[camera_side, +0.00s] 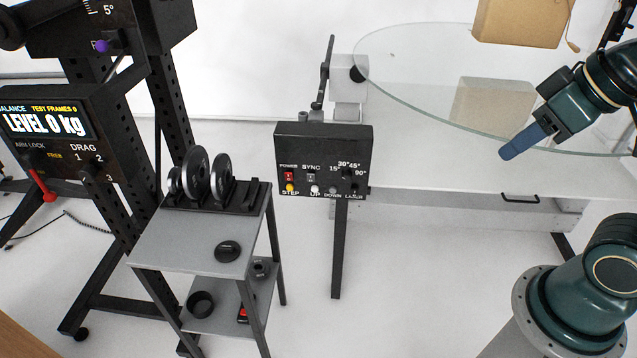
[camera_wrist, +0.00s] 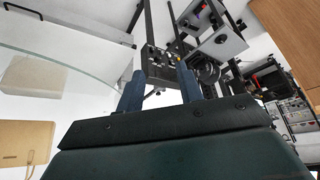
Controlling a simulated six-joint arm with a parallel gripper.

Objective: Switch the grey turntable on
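The turntable has a clear glass disc (camera_side: 420,95) at the upper right, with a dark control box (camera_side: 323,145) on a post to its left. The box front carries a red POWER switch (camera_side: 289,176), a SYNC switch (camera_side: 311,178), an angle dial (camera_side: 347,174) and a row of small buttons. Whether the red switch is on or off is too small to tell. My gripper (camera_side: 510,151) is near the disc's front edge, well to the right of the box and apart from it. In the wrist view my gripper (camera_wrist: 161,90) has its two blue fingers apart with nothing between them.
A cardboard box (camera_side: 522,20) is at the disc's far side. A grey cart (camera_side: 190,240) with black weight plates (camera_side: 196,174) stands left of the control box. A black frame with a LEVEL 0 kg display (camera_side: 43,121) is farther left. Space between box and gripper looks free below the disc.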

